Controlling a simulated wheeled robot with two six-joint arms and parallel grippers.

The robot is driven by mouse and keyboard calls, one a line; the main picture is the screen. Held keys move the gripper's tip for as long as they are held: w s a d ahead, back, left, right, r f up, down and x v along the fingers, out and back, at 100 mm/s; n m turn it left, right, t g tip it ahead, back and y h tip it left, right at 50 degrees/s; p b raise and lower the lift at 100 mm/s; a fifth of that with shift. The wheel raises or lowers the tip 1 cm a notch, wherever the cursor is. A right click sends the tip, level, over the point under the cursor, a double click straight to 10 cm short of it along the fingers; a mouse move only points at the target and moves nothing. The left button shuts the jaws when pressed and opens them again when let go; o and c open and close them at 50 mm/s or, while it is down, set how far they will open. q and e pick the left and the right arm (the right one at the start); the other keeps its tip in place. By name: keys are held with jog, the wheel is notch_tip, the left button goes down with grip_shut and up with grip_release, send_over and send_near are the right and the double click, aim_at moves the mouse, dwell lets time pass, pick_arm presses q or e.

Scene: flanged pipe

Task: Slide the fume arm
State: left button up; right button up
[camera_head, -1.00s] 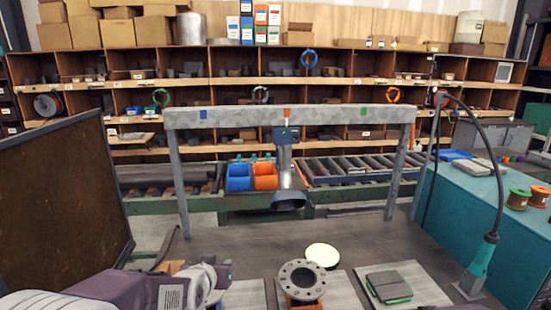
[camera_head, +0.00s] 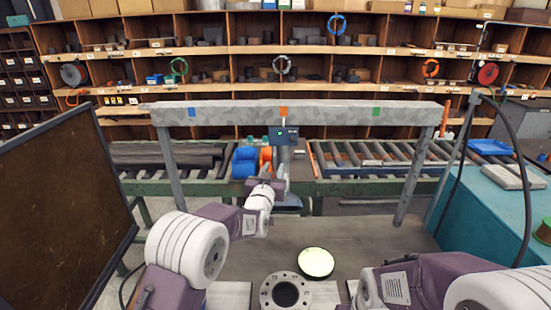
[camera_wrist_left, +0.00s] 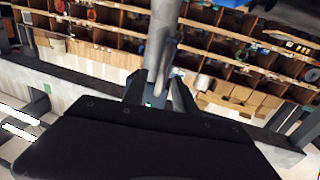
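The fume arm hangs from the grey beam (camera_head: 330,112), its carriage (camera_head: 284,136) under the orange mark (camera_head: 284,112). Blue (camera_head: 192,112) and green (camera_head: 376,111) marks sit left and right. The fume arm's tube (camera_head: 283,175) drops to a dark hood (camera_head: 288,201), partly hidden by my arm. My left gripper (camera_head: 276,187) is at the tube. In the left wrist view, my left gripper's fingers (camera_wrist_left: 160,88) stand apart with part of the grey tube (camera_wrist_left: 158,45) between or just beyond them; contact is unclear. My right arm shows at lower right; its gripper is out of view.
A dark board (camera_head: 62,200) stands at left. A flanged pipe (camera_head: 286,291) and pale round disc (camera_head: 316,263) are on the bench in front. A teal cabinet (camera_head: 490,215) with a dark hose stands at right. A roller conveyor (camera_head: 380,158) and shelves lie behind.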

aim_at(274, 164)
pick_arm(q)
jog(key=w, duration=0.1)
jog(key=w+p, duration=0.1)
jog(key=w, duration=0.1)
jog(key=shift+d+r, duration=0.1)
jog(key=shift+d, duration=0.2)
jog(key=shift+w+a+r, duration=0.1)
jog(key=shift+w+a, duration=0.05)
jog(key=shift+w, duration=0.35)
grip_shut()
pick_arm(e)
notch_tip(274, 164, up, 2)
jog(key=shift+a+r, duration=0.1)
dwell(0.5)
